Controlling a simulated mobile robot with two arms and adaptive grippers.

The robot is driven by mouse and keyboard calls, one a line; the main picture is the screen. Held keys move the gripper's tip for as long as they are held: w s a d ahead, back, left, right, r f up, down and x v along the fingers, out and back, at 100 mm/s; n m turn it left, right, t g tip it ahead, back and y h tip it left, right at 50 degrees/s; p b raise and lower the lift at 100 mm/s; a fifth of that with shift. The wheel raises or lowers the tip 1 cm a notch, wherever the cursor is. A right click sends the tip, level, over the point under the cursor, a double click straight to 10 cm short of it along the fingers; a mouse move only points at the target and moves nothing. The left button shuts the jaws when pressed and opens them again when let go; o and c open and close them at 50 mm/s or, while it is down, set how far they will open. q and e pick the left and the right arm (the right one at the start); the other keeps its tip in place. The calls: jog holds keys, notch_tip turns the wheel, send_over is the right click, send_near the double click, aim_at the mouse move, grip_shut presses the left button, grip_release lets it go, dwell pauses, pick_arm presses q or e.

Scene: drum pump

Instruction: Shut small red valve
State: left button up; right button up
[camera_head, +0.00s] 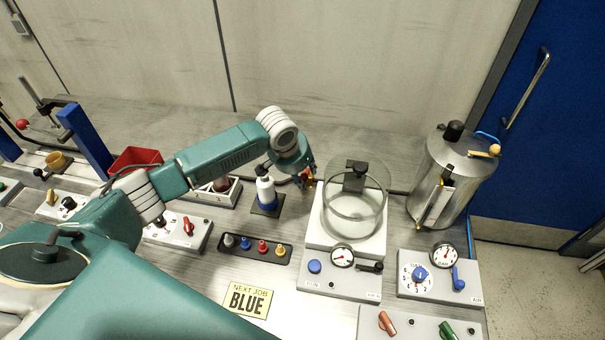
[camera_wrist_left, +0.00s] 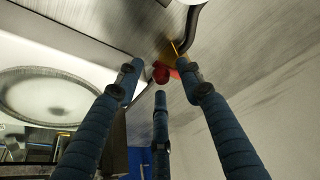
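My left gripper (camera_head: 305,177) is behind the left side of the glass chamber, at the end of the arm reaching across the bench. In the left wrist view its three dark blue fingers (camera_wrist_left: 159,78) are spread. A small red valve (camera_wrist_left: 162,73) with a rounded knob shows around their tips, next to a yellow part (camera_wrist_left: 176,49) and a dark curved pipe. I cannot tell whether any finger touches the valve. In the head view the fingers and wrist largely hide it. My right gripper is not in view.
The glass chamber (camera_head: 355,213) stands on a white base right of the left gripper. A white-and-blue bottle (camera_head: 266,190) stands close on its left. A steel tank (camera_head: 452,178) is farther right. Control boxes and a peg tray (camera_head: 255,248) fill the front.

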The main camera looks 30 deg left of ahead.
pick_arm(q)
jog(key=shift+r, duration=0.2)
jog(key=v, duration=1.1)
jog(key=shift+s+r, duration=0.25)
jog(key=shift+r, duration=0.05)
